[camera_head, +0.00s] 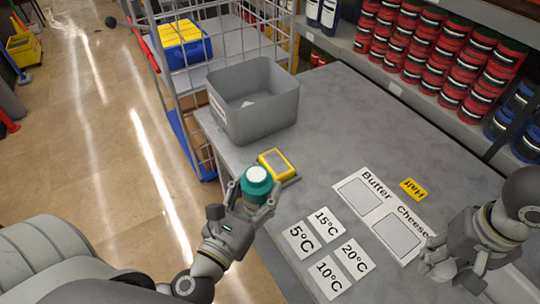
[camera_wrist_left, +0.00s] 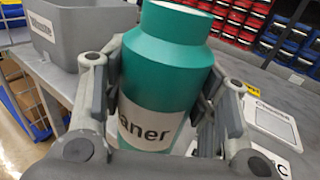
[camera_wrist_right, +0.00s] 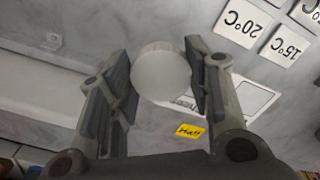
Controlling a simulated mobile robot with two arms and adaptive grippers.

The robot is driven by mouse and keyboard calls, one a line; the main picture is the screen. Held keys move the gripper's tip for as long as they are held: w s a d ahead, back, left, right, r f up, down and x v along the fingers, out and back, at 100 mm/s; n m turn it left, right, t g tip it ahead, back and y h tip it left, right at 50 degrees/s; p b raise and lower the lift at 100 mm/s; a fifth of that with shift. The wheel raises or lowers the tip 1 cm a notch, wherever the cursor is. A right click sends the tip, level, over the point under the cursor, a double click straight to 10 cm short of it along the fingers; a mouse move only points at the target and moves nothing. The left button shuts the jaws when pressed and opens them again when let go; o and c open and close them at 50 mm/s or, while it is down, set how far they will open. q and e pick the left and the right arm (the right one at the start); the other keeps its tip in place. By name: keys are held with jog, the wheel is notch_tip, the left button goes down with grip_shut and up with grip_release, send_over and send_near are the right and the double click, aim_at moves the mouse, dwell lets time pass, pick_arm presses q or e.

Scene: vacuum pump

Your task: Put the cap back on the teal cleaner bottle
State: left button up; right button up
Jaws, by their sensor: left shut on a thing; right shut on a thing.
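The teal cleaner bottle (camera_head: 257,182) stands upright in my left gripper (camera_head: 252,208), near the table's left edge. In the left wrist view the bottle (camera_wrist_left: 165,65) fills the middle, its white label partly reading "aner", with the fingers shut around its sides. Its top shows a pale round face in the head view. My right gripper (camera_wrist_right: 163,85) is shut on a round white cap (camera_wrist_right: 160,72), held between the fingertips. In the head view my right gripper (camera_head: 428,262) is at the right side of the table, well apart from the bottle; the cap is not clear there.
A grey bin (camera_head: 252,120) stands behind the bottle. A yellow device (camera_head: 277,163) lies just beside the bottle. Temperature cards (camera_head: 328,277), a Butter/Cheese sheet (camera_head: 383,215) and a yellow Halt card (camera_head: 412,189) lie on the grey table. Shelves of red and blue containers line the back.

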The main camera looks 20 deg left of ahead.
pick_arm(q)
jog(key=w+d+m+g+h, duration=0.2)
jog(key=w+d+m+h, duration=0.1)
jog(key=d+h, duration=0.2)
jog(key=w+d+r+m+g+h, duration=0.1)
jog(key=w+d+m+g+h, duration=0.1)
jog(key=d+m+h, duration=0.2)
jog(key=d+h, duration=0.2)
jog(key=d, duration=0.2)
jog(key=shift+w+d+m, duration=0.15)
jog(key=shift+w+m, duration=0.15)
jog(key=shift+w, duration=0.1)
pick_arm(e)
jog(key=w+a+r+m, duration=0.1)
jog(key=w+a+r, duration=0.1)
jog(key=a+r, duration=0.5)
jog(key=w+a+r+m, duration=0.1)
jog(key=w+a+r, duration=0.2)
jog(key=a+r, duration=0.5)
jog(key=a, duration=0.9)
jog(key=shift+w+r, duration=0.2)
jog(key=shift+w, duration=0.15)
jog(key=shift+f, duration=0.1)
notch_tip(320, 180, down, 4)
jog(key=shift+r, duration=0.1)
jog(key=shift+a, duration=0.1)
